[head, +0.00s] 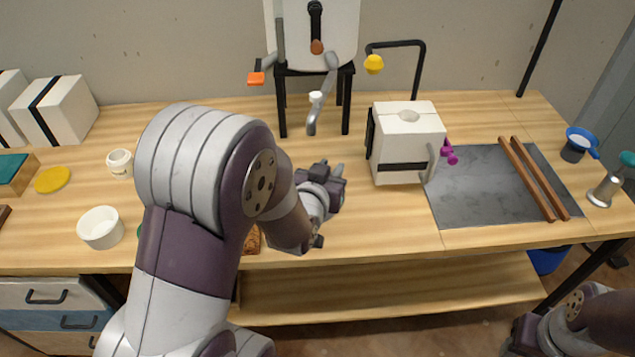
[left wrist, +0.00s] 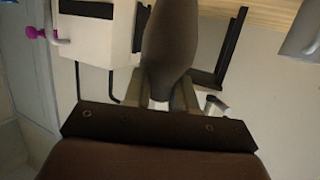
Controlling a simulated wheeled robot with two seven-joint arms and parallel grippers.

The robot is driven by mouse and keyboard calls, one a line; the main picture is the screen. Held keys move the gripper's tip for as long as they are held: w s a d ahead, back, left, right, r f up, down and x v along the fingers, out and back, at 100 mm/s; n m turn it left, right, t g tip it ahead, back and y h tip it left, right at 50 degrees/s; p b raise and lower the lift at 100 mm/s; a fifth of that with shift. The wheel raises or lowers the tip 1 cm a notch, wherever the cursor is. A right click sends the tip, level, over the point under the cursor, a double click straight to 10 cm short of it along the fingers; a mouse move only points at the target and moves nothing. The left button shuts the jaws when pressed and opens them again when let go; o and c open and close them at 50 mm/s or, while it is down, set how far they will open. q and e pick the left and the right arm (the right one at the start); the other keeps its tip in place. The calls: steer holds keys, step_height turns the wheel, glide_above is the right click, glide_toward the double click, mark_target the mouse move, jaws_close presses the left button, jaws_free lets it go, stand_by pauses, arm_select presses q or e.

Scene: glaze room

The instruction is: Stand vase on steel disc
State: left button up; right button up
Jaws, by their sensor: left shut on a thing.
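The left wrist view shows a dark grey-brown vase (left wrist: 172,42) between the fingers of my left gripper (left wrist: 165,95), which is shut on its narrow end. In the head view my left gripper (head: 328,185) is over the middle of the table, left of the white box-shaped kiln. The vase is hard to make out there, hidden by the gripper and arm. I cannot pick out the steel disc in either view; my left arm covers part of the table. Part of my right arm, with a dark end (head: 522,335), is at the lower right; its jaws are unclear.
A grey slab (head: 470,200) and two wooden bars (head: 535,180) lie further right. A metal tap (head: 313,115) is behind. White bowl (head: 100,228) and cup (head: 120,163) stand left.

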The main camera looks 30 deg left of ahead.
arm_select(q)
steer(key=w+a+f, duration=0.1)
steer(key=a+f, duration=0.1)
steer(key=w+a+f, duration=0.2)
steer(key=f, duration=0.1)
steer(key=w+a+f+b, duration=0.1)
steer(key=f, duration=0.2)
steer(key=shift+w+a, duration=0.15)
steer(key=shift+a, duration=0.25)
steer(key=shift+w+f, duration=0.15)
steer(key=shift+f, duration=0.15)
steer(key=o, duration=0.9)
steer(key=shift+f, duration=0.1)
